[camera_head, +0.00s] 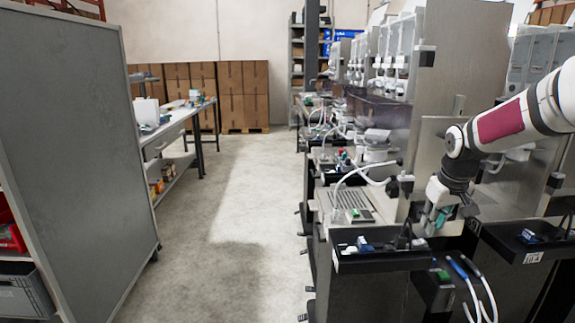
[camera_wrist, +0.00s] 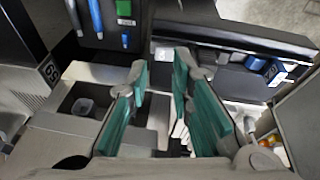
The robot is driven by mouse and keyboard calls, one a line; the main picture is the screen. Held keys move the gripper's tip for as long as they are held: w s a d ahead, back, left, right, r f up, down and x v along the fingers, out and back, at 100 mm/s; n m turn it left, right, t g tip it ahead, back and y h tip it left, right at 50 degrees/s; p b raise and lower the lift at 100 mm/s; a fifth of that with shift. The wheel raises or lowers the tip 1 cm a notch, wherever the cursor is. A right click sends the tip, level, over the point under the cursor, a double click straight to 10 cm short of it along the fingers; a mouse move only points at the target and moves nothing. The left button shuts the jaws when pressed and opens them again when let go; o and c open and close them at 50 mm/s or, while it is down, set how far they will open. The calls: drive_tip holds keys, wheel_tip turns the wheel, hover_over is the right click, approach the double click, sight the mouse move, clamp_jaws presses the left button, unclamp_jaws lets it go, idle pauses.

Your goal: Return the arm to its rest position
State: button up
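My arm (camera_head: 500,122) reaches in from the right edge of the head view. My gripper (camera_head: 438,217) points down beside the nearest dispenser station, just above its dark front trays. In the wrist view my gripper (camera_wrist: 160,75) shows two teal finger pads standing apart. Nothing is visibly held between them. A light grey recessed surface and small white parts lie behind and below the fingers. I cannot tell whether the fingertips touch anything.
A black tray (camera_head: 385,262) with small blue items sits left of my gripper; another tray (camera_head: 520,246) is at right. Blue and white tubes (camera_head: 470,285) hang in front. A tall metal panel (camera_head: 445,60) stands behind. The aisle floor (camera_head: 240,210) is clear.

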drive_tip(key=s+a+r+p, duration=0.1)
drive_tip(key=s+a+r, duration=0.4)
drive_tip(key=s, duration=0.4)
drive_tip(key=s+a+r+m+h+p, duration=0.1)
drive_tip(key=s+a+r, duration=0.35)
drive_tip(key=s, duration=0.45)
drive_tip(key=s+a+r+p, duration=0.1)
drive_tip(key=s+a+r, duration=0.4)
drive_tip(key=s, duration=0.5)
drive_tip(key=s+a+f+y, duration=0.1)
drive_tip(key=s+a, duration=0.1)
drive_tip(key=s, duration=0.3)
drive_tip(key=s+a+f, duration=0.1)
drive_tip(key=s, duration=0.4)
drive_tip(key=shift+s+a+f+m+t+y+p, duration=0.25)
drive_tip(key=shift+s+a+m+t+y+p, duration=0.05)
drive_tip(key=shift+a+t+y+p, duration=0.1)
